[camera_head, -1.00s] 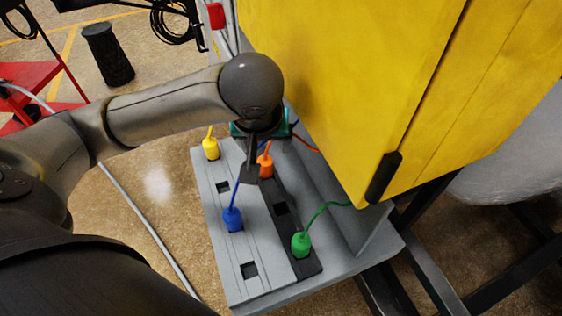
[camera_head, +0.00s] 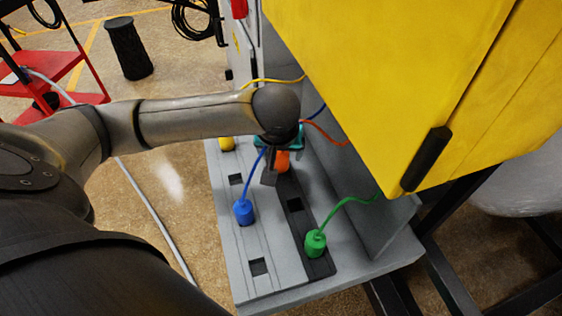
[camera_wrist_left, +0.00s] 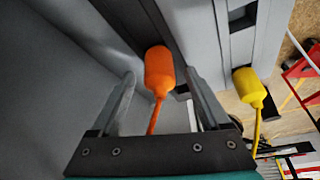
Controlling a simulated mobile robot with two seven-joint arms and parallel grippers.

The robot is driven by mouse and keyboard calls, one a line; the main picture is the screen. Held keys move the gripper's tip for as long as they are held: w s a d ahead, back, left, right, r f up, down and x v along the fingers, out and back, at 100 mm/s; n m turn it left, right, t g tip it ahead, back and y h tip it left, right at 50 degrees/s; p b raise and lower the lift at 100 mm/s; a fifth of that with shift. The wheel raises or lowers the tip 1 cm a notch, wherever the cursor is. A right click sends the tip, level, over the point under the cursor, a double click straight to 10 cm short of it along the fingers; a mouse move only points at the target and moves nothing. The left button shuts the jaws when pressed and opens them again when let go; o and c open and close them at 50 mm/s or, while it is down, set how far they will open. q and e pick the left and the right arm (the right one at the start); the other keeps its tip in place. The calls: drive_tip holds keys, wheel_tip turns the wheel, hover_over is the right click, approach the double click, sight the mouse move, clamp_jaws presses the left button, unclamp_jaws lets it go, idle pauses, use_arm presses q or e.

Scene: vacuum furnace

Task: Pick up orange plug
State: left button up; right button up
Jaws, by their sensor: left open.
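The orange plug (camera_head: 282,160) stands on the dark strip of the grey panel, partly hidden behind my left gripper in the head view. In the left wrist view the orange plug (camera_wrist_left: 159,72) shows between the two fingers, its cable running back between them. My left gripper (camera_head: 271,176) is open around it in the head view. In the left wrist view the fingers of the left gripper (camera_wrist_left: 158,80) lie apart on either side of the plug, with a gap visible at the left. My right gripper is not in view.
A blue plug (camera_head: 244,211), a green plug (camera_head: 315,243) and a yellow plug (camera_head: 227,144) stand on the grey panel (camera_head: 232,255). Empty square sockets lie between them. The yellow cabinet (camera_head: 390,80) overhangs the right side. A red cart (camera_head: 60,65) stands far left.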

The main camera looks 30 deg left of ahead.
use_arm(q)
clamp_jaws()
idle(0.6)
